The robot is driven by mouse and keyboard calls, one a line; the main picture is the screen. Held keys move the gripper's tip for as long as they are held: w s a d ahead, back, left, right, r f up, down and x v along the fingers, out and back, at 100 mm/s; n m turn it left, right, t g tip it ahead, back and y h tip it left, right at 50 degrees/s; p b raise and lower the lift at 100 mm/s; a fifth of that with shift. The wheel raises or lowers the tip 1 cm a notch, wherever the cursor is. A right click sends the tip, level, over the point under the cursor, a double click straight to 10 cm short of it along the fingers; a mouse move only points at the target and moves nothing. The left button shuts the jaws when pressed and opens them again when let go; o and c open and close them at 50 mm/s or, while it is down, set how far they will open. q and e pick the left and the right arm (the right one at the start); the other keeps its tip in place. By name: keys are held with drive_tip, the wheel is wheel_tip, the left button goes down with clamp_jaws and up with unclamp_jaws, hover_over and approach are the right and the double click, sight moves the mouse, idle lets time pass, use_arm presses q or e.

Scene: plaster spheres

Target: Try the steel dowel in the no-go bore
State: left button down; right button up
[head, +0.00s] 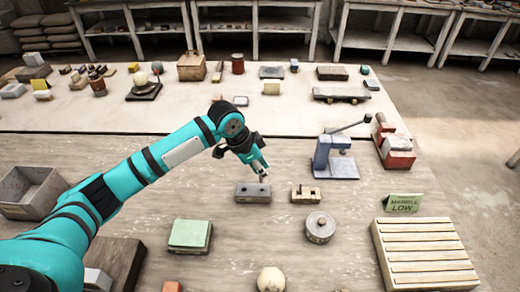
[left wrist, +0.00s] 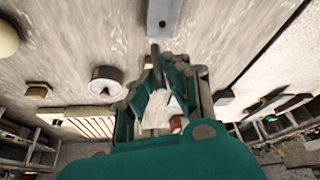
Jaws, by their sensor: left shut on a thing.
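The grey gauge block (head: 253,193) lies on the near table, with a dark bore towards its left end. In the left wrist view the block (left wrist: 163,12) is at the top, with a bore visible. My left gripper (head: 260,168) is above the block's right end, shut on the steel dowel (head: 263,178). In the left wrist view the dowel (left wrist: 155,50) sticks out of the left gripper (left wrist: 163,85) towards the block's near end. I cannot tell whether its tip touches the block. My right gripper is not in view.
A brass-coloured block (head: 305,195) and a round grey tin (head: 320,228) stand to the right. A blue-grey press (head: 335,160) is behind them. A slatted tray (head: 424,252), a "MARBLE LOW" sign (head: 403,204), a green pad (head: 190,235) and a pale sphere (head: 271,280) surround the work area.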

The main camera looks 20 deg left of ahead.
sight(261, 179)
use_arm(q)
drive_tip(key=shift+m+g, duration=0.3)
drive_tip(key=shift+m, duration=0.6)
drive_tip(key=f, duration=0.1)
drive_tip(key=w+f, duration=0.1)
drive_tip(key=f, duration=0.1)
drive_tip(key=w+f, duration=0.1)
drive_tip(key=f, duration=0.1)
drive_tip(key=shift+a, duration=0.15)
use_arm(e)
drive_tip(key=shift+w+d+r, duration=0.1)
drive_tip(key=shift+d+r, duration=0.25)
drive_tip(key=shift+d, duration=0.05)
use_arm(q)
drive_tip(key=shift+s, duration=0.1)
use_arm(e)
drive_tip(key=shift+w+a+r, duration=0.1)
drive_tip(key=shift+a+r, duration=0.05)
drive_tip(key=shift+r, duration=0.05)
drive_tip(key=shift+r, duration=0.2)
use_arm(q)
drive_tip(key=shift+p, duration=0.75)
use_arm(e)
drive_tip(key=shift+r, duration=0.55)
use_arm(q)
drive_tip(key=shift+f+b, duration=0.4)
drive_tip(key=shift+f, duration=0.4)
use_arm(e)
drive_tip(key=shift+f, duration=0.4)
